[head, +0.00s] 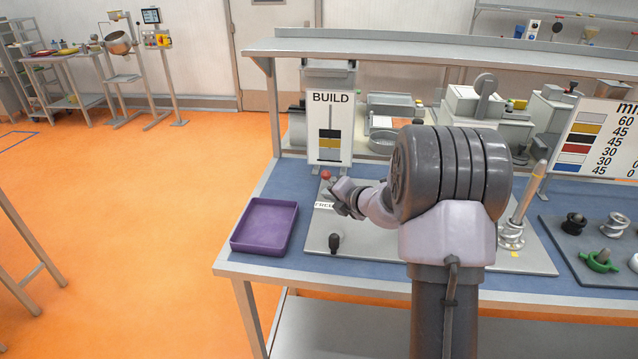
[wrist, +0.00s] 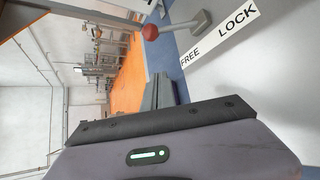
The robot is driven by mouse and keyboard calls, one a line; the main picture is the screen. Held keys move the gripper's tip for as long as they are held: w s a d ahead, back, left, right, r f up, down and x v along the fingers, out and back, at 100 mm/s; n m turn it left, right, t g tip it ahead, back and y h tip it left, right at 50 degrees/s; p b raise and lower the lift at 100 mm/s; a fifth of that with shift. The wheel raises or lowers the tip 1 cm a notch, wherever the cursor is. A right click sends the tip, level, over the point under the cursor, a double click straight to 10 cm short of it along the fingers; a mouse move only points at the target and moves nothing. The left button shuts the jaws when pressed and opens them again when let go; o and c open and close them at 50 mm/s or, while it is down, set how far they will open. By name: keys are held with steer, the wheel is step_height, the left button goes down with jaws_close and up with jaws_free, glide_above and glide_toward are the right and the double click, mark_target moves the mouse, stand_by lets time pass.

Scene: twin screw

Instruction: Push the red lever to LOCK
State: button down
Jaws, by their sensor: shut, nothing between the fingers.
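The red lever knob (head: 326,174) stands at the back left of the grey plate, just beyond my gripper (head: 338,192). In the wrist view the red knob (wrist: 150,32) sits on a grey rod that runs right to a pivot. The knob is nearer the FREE end of the white FREE/LOCK label (wrist: 218,38) than the LOCK end. My gripper (wrist: 162,88) is shut and empty. Its fingertips point toward the lever, and a gap shows between them and the knob in the wrist view. In the head view my arm covers much of the plate and part of the label.
A purple tray (head: 265,226) lies left of the plate. A black knob (head: 334,242) stands at the plate's front left. The BUILD board (head: 330,128) stands behind the lever. An upright rod (head: 528,190) stands to the right, beside several loose parts on a dark mat (head: 575,232).

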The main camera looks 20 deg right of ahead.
steer(key=b+x, duration=0.3)
steer(key=x, duration=0.7)
steer(key=shift+s+a+f, duration=0.1)
steer(key=d+r, duration=0.2)
steer(key=d, duration=0.1)
steer(key=shift+d+r, duration=0.15)
steer(key=shift+r, duration=0.05)
steer(key=shift+d, duration=0.15)
